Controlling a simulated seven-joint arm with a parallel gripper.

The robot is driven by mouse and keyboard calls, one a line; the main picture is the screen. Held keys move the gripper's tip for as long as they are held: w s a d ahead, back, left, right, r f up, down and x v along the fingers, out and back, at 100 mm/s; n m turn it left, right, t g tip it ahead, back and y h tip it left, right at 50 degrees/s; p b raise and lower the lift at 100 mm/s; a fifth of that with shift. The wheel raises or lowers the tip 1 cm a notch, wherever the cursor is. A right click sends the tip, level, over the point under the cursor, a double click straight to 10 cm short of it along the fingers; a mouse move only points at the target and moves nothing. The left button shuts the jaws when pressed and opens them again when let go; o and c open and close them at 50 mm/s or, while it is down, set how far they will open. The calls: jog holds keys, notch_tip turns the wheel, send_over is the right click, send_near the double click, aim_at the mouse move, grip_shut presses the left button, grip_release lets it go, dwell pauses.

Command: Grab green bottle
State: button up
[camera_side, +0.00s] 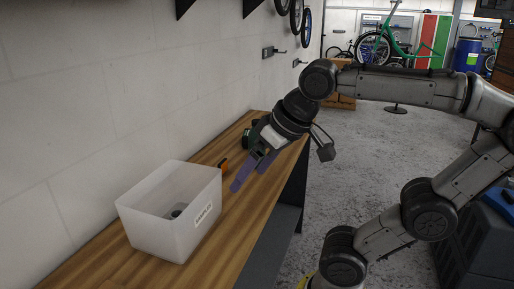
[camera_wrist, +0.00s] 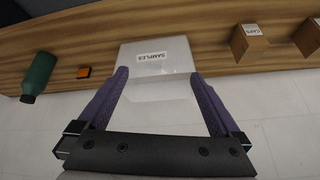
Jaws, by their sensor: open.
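The green bottle (camera_wrist: 39,74) is at the left of the wrist view, on the wooden bench near its wall-side edge, with a dark end toward the bottom of the picture. In the side view a dark shape behind my gripper may be it, mostly hidden. My gripper (camera_wrist: 160,80) has its two purple fingers spread wide with nothing between them. The bottle lies outside the fingers, well to their left in the wrist view. In the side view my gripper (camera_side: 250,178) points down over the bench, beyond the white box.
A white open box labelled SAMPLES (camera_side: 200,217) stands on the wooden bench (camera_side: 237,218), with a dark item inside. It also shows ahead of the fingers (camera_wrist: 178,50). A small orange and black object (camera_wrist: 84,72) lies near the bottle. A wall borders the bench.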

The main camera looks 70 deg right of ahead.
jog(key=w+d+r+m+h, duration=0.2)
jog(key=w+d+r+m, duration=0.3)
jog(key=w+d+r, duration=0.5)
jog(key=m+g+h, duration=0.2)
jog(key=m+g, duration=0.4)
jog(key=m, duration=0.3)
send_over(256, 121)
jog(key=a, duration=0.3)
notch_tip(256, 121, down, 10)
jog(key=r, duration=0.1)
jog(key=x, duration=0.7)
jog(key=shift+a+f, duration=0.2)
jog(key=x, duration=0.6)
jog(key=shift+f, duration=0.2)
jog(key=shift+s+a, duration=0.1)
grip_shut()
jog(key=shift+r, duration=0.2)
